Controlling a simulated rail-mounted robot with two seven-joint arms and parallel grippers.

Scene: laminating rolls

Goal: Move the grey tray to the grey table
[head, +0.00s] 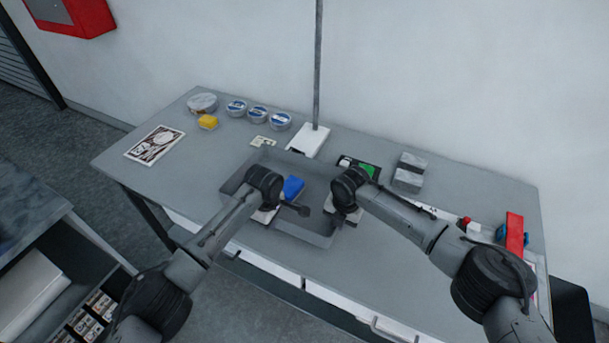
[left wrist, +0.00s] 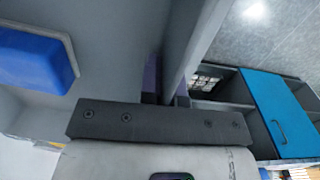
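The grey tray (head: 305,232) is over the front middle of a large grey table (head: 420,265). I cannot tell whether it touches the tabletop. A blue block (head: 292,187) lies inside it and also shows in the left wrist view (left wrist: 35,60). My left gripper (head: 266,212) is at the tray's left side. In the left wrist view its fingers (left wrist: 167,92) stand close on both sides of the tray wall (left wrist: 195,35), closed on it. My right gripper (head: 347,212) is at the tray's right side; its fingers are mostly hidden by its wrist.
Grey-white boxes (head: 410,172) and a red item (head: 515,235) stand right. A printed sheet (head: 155,145) lies left. Another worktop (head: 28,210) is at far left.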

